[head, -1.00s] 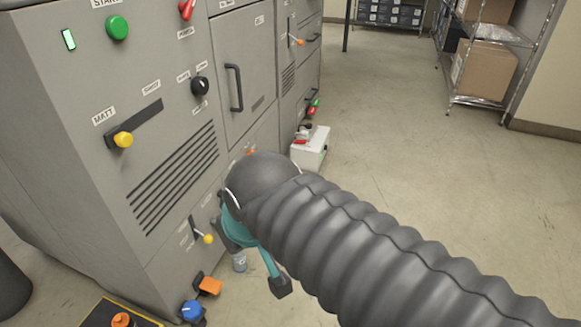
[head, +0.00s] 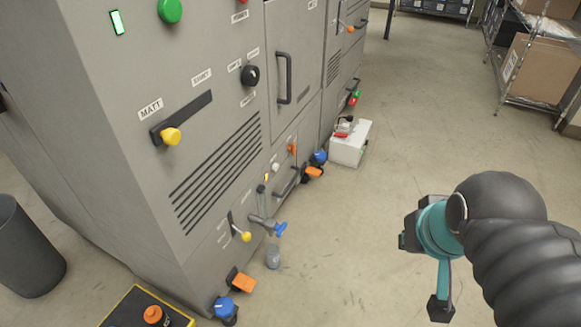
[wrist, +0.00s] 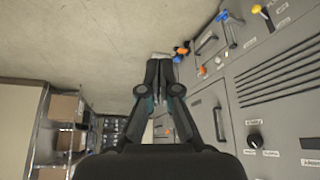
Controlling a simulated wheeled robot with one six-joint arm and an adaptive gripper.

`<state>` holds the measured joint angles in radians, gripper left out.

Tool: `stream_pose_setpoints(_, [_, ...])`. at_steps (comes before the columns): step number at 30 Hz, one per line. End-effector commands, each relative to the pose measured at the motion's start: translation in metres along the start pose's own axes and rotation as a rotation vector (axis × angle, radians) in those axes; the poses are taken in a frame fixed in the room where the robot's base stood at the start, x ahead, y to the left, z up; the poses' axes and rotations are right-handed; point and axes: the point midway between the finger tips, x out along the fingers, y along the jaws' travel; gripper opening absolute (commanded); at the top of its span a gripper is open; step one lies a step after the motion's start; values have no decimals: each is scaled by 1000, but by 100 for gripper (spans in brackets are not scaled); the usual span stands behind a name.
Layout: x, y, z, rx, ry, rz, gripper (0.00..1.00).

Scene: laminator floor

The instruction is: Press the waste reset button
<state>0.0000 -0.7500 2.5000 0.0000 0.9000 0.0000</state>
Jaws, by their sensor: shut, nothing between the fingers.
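The grey machine (head: 215,110) fills the left of the head view. I cannot read any label as waste reset. Low on its front is a small white round button (head: 275,167), beside an orange lever (head: 292,149) and above a black handle; I cannot tell if it is the waste reset button. My gripper (wrist: 163,62) is shut and empty, its fingers meeting at the tips in the wrist view. In the head view its dark body (head: 408,236) hangs right of the machine, apart from it, over open floor.
Blue-handled valves with orange tabs (head: 243,282) stick out at the machine's foot. A white box (head: 350,143) stands on the floor by its far end. A dark bin (head: 28,250) is at the left, shelving (head: 535,65) at the back right.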

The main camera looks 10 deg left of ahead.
Motion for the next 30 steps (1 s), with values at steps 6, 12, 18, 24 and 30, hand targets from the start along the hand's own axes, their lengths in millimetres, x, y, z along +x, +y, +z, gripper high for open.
stream_pose_setpoints(6, [1, 0, -2, 5, 2, 2, 0])
stream_pose_setpoints(12, [18, 5, -39, 76, 36, 32, 0])
stream_pose_setpoints(18, [57, 11, -109, 211, 120, 65, 0])
stream_pose_setpoints(24, [109, 6, -177, 333, 212, 50, 0])
stream_pose_setpoints(30, [173, -10, -234, 444, 287, -14, 0])
